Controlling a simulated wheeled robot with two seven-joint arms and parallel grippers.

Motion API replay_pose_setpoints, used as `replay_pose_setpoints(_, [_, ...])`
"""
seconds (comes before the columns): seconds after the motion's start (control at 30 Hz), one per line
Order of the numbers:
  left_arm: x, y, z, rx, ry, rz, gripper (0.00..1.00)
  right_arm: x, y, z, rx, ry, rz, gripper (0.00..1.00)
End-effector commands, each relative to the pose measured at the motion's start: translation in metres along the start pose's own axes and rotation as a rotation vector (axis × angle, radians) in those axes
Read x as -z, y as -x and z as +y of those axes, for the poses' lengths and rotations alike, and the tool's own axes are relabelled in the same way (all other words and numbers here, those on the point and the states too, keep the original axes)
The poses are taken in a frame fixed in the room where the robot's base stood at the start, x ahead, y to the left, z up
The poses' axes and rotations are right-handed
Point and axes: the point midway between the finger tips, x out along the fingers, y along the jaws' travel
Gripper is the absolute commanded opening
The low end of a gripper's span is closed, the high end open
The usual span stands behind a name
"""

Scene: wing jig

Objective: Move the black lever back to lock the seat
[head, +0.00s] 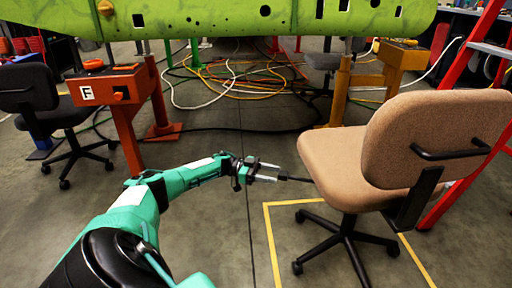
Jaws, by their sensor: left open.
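A tan office chair (345,165) stands at the right, its back turned partly toward me. A black lever (298,179) sticks out to the left from under its seat. My left gripper (275,173), on a green arm coming in from the lower left, is at the outer end of the lever. Its two fingers are apart and point right toward the seat. The lever's tip is at the fingertips; I cannot tell whether it lies between them or touches them. My right gripper is not in view.
Yellow tape (269,235) marks the floor around the chair's black wheeled base. A red ladder (478,60) stands behind the chair at right. A green wing panel (220,18) spans the top. Cables (235,85) lie on the far floor. A black chair (40,100) is at left.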

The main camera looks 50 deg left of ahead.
Motion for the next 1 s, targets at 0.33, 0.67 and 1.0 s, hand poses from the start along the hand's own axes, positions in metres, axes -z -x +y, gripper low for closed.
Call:
replay_pose_setpoints(0.33, [0.000,0.059,-0.001,0.001,0.000,0.002,0.51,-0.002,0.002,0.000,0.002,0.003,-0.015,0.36])
replay_pose_setpoints(0.67, [0.000,0.069,0.000,-0.001,-0.001,0.002,0.51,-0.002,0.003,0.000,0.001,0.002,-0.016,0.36])
replay_pose_setpoints(1.0, [0.000,0.069,0.000,-0.001,-0.001,0.002,0.51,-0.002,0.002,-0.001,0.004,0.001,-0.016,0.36])
